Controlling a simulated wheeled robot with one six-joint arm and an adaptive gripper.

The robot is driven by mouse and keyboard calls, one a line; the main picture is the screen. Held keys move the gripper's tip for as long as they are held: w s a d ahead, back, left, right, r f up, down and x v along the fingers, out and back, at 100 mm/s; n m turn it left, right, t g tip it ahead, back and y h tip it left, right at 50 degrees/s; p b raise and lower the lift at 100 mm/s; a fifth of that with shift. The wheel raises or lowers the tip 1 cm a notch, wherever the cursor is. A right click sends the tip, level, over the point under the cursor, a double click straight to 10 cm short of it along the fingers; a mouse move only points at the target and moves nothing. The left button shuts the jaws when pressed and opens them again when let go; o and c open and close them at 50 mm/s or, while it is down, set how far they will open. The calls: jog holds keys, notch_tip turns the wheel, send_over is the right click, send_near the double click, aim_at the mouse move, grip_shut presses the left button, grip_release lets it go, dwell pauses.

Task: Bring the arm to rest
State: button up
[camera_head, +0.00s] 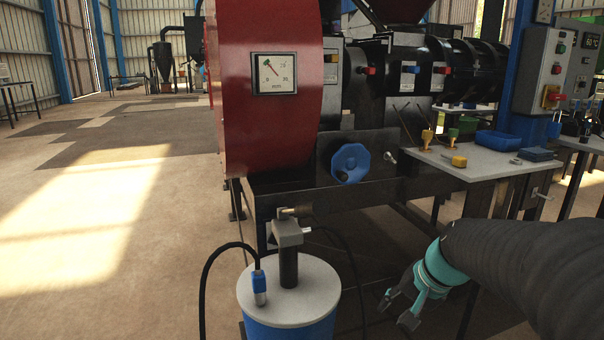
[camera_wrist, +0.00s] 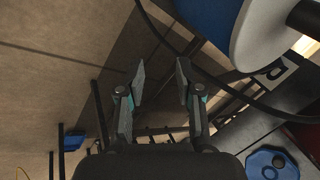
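My gripper (camera_head: 397,308) is at the lower right in the head view, at the end of my dark, sleeved arm. It hangs in free space to the right of the blue drum and below the press frame. In the wrist view my gripper (camera_wrist: 160,80) shows two fingers spread apart with nothing between them. The floor lies beyond the fingertips.
A blue drum with a white lid (camera_head: 289,290) stands left of my gripper; a black cable loops beside it. The red press (camera_head: 267,130) with a blue handwheel (camera_head: 350,163) is behind. A grey side table (camera_head: 480,165) holds tools. Open floor (camera_head: 90,240) lies left.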

jog(key=s+a+r+n+h+p, duration=0.1)
jog(key=s+r+n, duration=0.2)
jog(key=s, duration=0.5)
jog(key=s+a+r+n+t+h+p, duration=0.1)
jog(key=s+r+n+h+p, duration=0.1)
jog(key=s, duration=0.7)
jog(key=shift+s+a+r+n, duration=0.15)
jog(key=shift+a+r+n, duration=0.05)
jog(key=shift+r+n, duration=0.35)
